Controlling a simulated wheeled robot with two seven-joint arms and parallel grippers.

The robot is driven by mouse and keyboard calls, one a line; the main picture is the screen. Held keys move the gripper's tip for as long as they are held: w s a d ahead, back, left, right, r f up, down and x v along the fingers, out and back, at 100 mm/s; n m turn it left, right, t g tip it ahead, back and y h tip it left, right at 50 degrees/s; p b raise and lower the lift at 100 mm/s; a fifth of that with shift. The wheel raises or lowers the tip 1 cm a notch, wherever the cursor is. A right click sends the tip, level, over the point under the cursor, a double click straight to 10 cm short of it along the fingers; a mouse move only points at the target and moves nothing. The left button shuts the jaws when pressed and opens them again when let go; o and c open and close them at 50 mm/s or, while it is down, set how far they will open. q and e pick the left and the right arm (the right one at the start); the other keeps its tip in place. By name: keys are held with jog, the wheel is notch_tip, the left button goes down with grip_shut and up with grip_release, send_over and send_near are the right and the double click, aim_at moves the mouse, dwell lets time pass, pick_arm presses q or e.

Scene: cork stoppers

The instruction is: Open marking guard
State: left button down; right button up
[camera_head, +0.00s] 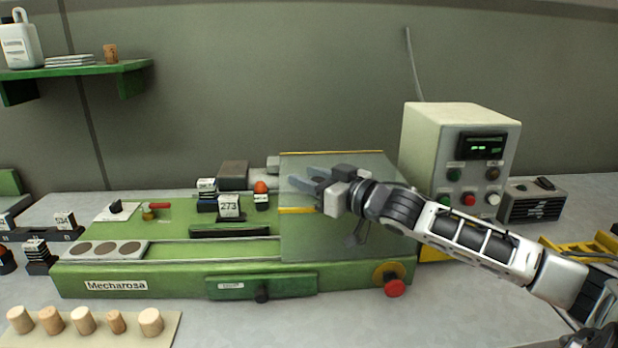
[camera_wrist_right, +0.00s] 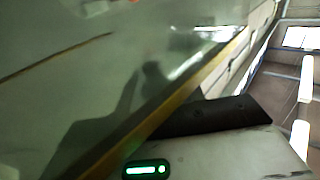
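The marking guard (camera_head: 345,228) is a clear, greenish panel with yellow edge strips, standing over the right half of the green marking machine (camera_head: 180,279). My right gripper (camera_head: 299,176) is at the guard's upper left part in the head view, its two fingers pointing left with a gap between them. Nothing shows between the fingers. I cannot tell whether they touch the panel. In the right wrist view, the guard's pane (camera_wrist_right: 70,75) and its yellow edge (camera_wrist_right: 165,108) lie close to a dark finger, and a dark reflection shows in the pane. My left gripper is not in view.
A control box (camera_head: 457,160) with buttons stands behind my right forearm. A red knob (camera_head: 395,288) sits on the machine's front right. Several corks (camera_head: 83,320) stand on a board at front left. A green shelf (camera_head: 75,71) hangs at upper left.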

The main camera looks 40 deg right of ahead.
jog(key=shift+o, duration=0.5)
jog(key=shift+f+v, duration=0.2)
jog(key=shift+v, duration=0.6)
pick_arm(q)
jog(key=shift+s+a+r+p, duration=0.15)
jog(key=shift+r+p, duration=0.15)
jog(key=shift+p, duration=0.4)
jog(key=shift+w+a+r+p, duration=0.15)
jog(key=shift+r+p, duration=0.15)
jog(key=shift+p, duration=0.4)
pick_arm(e)
jog(key=v, duration=1.4)
jog(key=shift+s+r, duration=0.15)
jog(key=shift+s, duration=0.05)
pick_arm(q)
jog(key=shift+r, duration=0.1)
